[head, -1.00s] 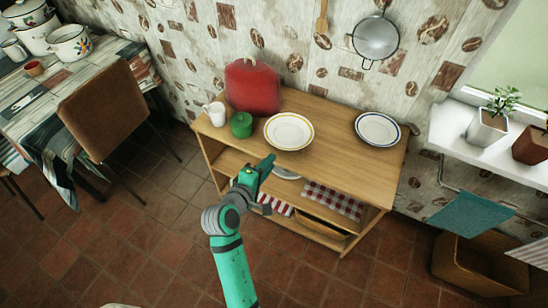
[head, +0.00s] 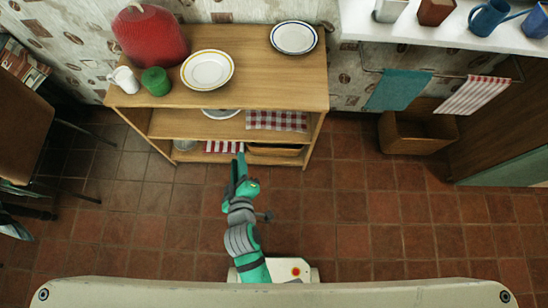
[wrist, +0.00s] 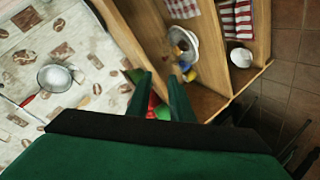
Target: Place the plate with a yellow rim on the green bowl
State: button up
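The white plate with a yellow rim (head: 207,69) lies flat on top of the wooden shelf unit. A small green round vessel (head: 155,81) stands left of it; I cannot tell whether it is the green bowl. My gripper (head: 240,165) is in front of the shelf unit, below and apart from the plate. In the wrist view, the two fingers (wrist: 160,76) stand apart with nothing held between them. Red and green patches show behind the fingers, too covered to name. The yellow-rimmed plate cannot be made out in the wrist view.
A blue-rimmed plate (head: 293,37) lies at the top's right, a white pitcher (head: 124,79) and red container (head: 150,38) at its left. Lower shelves hold a checkered cloth (head: 276,121) and dishes. A wooden bin (head: 418,132) stands right. The tiled floor between is clear.

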jog(key=s+d+r+m+t+h, duration=0.1)
jog(key=s+d+r+m, duration=0.2)
jog(key=s, duration=0.6)
jog(key=s+d+r+m+t+h, duration=0.1)
jog(key=s+d+r+m, duration=0.3)
jog(key=s+d+m, duration=0.4)
jog(key=shift+s+d+r+m, duration=0.15)
jog(key=shift+s+r+m, duration=0.15)
jog(key=shift+s+m, duration=0.35)
jog(key=shift+s, duration=0.1)
